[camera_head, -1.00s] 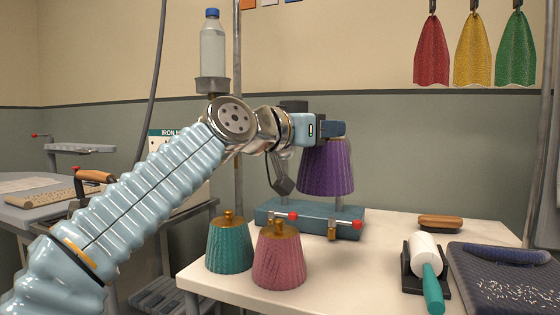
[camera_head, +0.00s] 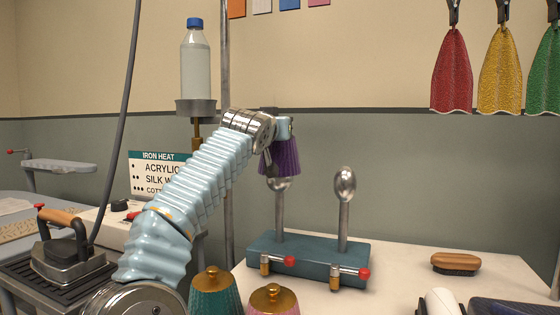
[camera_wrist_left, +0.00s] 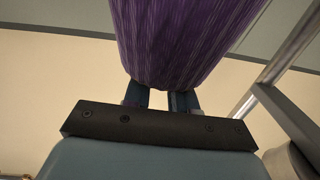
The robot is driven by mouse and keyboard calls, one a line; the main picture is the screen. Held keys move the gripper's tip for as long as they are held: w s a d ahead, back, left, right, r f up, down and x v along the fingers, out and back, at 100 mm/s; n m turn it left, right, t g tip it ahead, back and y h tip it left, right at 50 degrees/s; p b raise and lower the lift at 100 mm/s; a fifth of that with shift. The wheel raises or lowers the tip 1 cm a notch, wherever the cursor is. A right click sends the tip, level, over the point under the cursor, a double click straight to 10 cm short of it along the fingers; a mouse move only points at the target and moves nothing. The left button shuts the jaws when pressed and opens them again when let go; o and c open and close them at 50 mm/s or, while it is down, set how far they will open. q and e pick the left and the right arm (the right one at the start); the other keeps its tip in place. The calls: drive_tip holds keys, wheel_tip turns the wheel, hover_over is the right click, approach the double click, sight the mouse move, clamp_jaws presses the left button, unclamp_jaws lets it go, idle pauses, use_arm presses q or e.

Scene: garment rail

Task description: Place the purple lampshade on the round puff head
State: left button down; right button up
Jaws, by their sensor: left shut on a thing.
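My left gripper (camera_head: 284,128) is shut on the purple lampshade (camera_head: 282,161) and holds it upright, wide end down. The shade also fills the top of the left wrist view (camera_wrist_left: 182,40), with the gripper fingers (camera_wrist_left: 162,98) at its edge. A teal stand (camera_head: 310,262) carries two metal heads on posts. The left head (camera_head: 278,185) shows only its lower part below the shade's hem; I cannot tell whether the shade is around it or in front of it. The right head (camera_head: 345,183) is bare and egg-shaped. My right gripper is not in view.
A teal shade (camera_head: 215,294) and a pink shade (camera_head: 272,300) stand at the table's front left. Red-knobbed clamps (camera_head: 288,261) sit on the stand's front. A brush (camera_head: 455,264) lies to the right. A bottle (camera_head: 195,65) stands on a holder behind my arm.

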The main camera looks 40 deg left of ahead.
sight(280, 155)
use_arm(q)
wheel_tip(280, 155, down, 2)
drive_tip(key=shift+f, duration=0.1)
drive_tip(key=shift+f+b, duration=1)
drive_tip(key=shift+f, duration=1.15)
drive_tip(key=shift+f, duration=0.2)
drive_tip(key=c, duration=0.9)
unclamp_jaws()
drive_tip(key=shift+r, duration=0.15)
